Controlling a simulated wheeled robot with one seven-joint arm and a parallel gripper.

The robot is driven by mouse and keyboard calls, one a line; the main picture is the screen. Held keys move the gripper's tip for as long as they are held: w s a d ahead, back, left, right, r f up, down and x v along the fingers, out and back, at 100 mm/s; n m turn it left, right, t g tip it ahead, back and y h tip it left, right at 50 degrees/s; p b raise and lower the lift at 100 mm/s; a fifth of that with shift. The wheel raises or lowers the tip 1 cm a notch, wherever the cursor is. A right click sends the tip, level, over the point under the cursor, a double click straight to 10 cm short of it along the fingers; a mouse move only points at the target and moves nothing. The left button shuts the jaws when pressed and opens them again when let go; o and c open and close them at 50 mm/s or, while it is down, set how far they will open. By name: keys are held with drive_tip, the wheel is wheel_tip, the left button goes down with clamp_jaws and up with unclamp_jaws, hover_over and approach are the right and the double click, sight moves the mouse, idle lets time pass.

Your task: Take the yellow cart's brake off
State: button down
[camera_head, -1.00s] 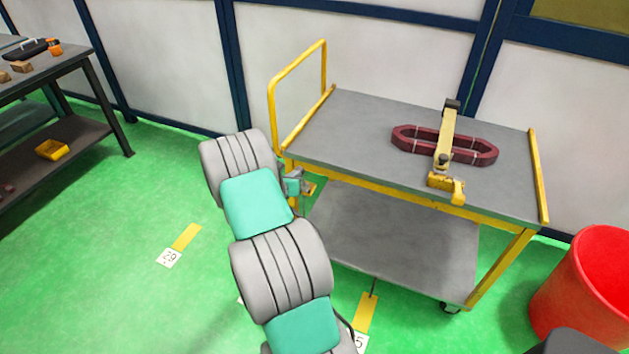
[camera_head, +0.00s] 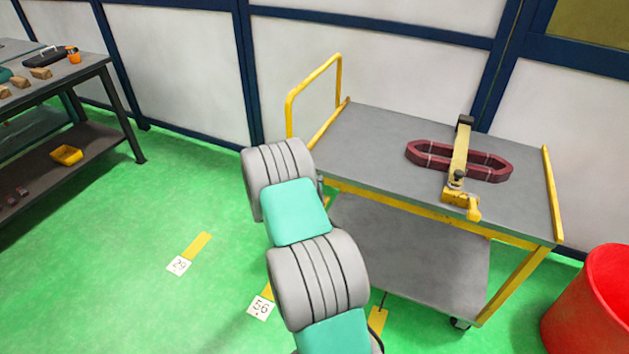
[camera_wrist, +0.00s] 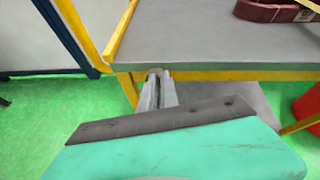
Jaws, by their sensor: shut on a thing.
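The yellow cart (camera_head: 377,118) has a grey top, a lower shelf and a yellow push handle (camera_head: 313,80) at its left end. In the wrist view its yellow edge (camera_wrist: 230,75) runs across the middle. My gripper (camera_wrist: 157,78) is at the cart's left corner, just below the top, its fingers close together on a small grey part that looks like the brake lever. The fingers hide most of that part. In the head view my arm covers the gripper and this corner.
A dark red coil (camera_head: 490,174) lies on the cart top under a yellow clamp bar (camera_head: 459,155). A red bin (camera_head: 590,310) stands at the right. A dark workbench (camera_head: 100,65) is at the left. Green floor between bench and cart is clear, with numbered markers (camera_head: 179,266).

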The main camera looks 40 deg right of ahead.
drive_tip(key=shift+w+d+r, duration=0.15)
drive_tip(key=shift+d+r, duration=0.05)
drive_tip(key=shift+r, duration=0.25)
drive_tip(key=shift+w+d+r, duration=0.15)
drive_tip(key=shift+d+r, duration=0.05)
drive_tip(key=shift+r, duration=0.2)
drive_tip(key=s+a+r+p, duration=0.1)
drive_tip(key=s+a+r, duration=0.2)
drive_tip(key=r, duration=0.6)
drive_tip(key=shift+s+a+p, duration=0.15)
drive_tip(key=shift+a+p, duration=0.2)
drive_tip(key=shift+a, duration=0.25)
